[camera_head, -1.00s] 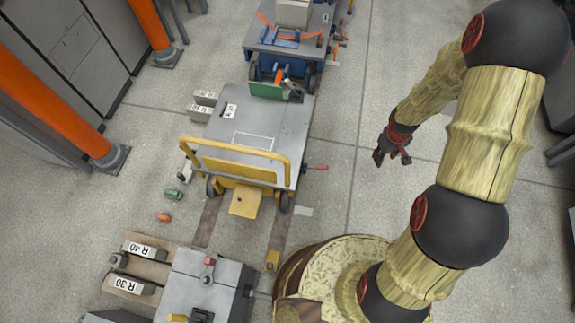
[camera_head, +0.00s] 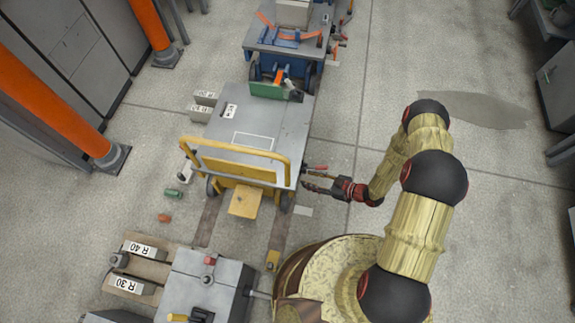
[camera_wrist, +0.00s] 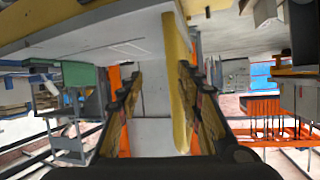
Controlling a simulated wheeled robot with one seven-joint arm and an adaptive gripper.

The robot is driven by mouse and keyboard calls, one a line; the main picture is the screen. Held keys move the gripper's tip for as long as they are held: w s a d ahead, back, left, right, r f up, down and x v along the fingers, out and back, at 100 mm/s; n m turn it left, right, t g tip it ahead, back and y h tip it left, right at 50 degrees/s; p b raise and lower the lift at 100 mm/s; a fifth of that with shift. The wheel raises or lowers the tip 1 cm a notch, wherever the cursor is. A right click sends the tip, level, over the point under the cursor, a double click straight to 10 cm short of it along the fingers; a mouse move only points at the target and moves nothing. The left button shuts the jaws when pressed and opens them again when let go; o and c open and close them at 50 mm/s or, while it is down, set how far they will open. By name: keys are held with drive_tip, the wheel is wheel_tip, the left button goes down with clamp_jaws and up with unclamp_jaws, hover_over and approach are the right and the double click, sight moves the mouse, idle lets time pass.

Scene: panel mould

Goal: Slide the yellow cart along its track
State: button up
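The yellow cart (camera_head: 246,170) has a grey top, dark wheels and a yellow push bar (camera_head: 236,149) across its near end. It stands at the far end of two dark floor rails (camera_head: 208,222). My gripper (camera_head: 306,182) is just right of the cart's near right corner, pointing left towards it. In the wrist view my gripper (camera_wrist: 163,105) has its fingers spread apart. The yellow bar (camera_wrist: 178,75) shows in the space between them, nearer the right finger. I cannot tell whether it touches or how deep it sits.
A blue cart (camera_head: 288,45) stands behind the yellow one. A grey block unit (camera_head: 203,280) stands near the rails' near end. Orange posts (camera_head: 60,110) rise at left. The floor on the right is mostly clear.

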sight(288, 166)
wheel_tip(288, 166, up, 8)
drive_tip(key=s+a+r+n+y, duration=0.1)
drive_tip(key=a+y, duration=0.2)
drive_tip(key=y, duration=0.2)
drive_tip(key=shift+t, duration=0.4)
drive_tip(key=shift+f+b+x, duration=0.1)
drive_tip(key=shift+b+x, duration=0.35)
drive_tip(key=shift+x, duration=1.4)
drive_tip(key=shift+f+b+x, duration=0.15)
drive_tip(key=shift+b+x, duration=0.3)
drive_tip(key=shift+x, duration=1.45)
drive_tip(key=shift+w, duration=0.1)
drive_tip(key=c, duration=0.3)
clamp_jaws()
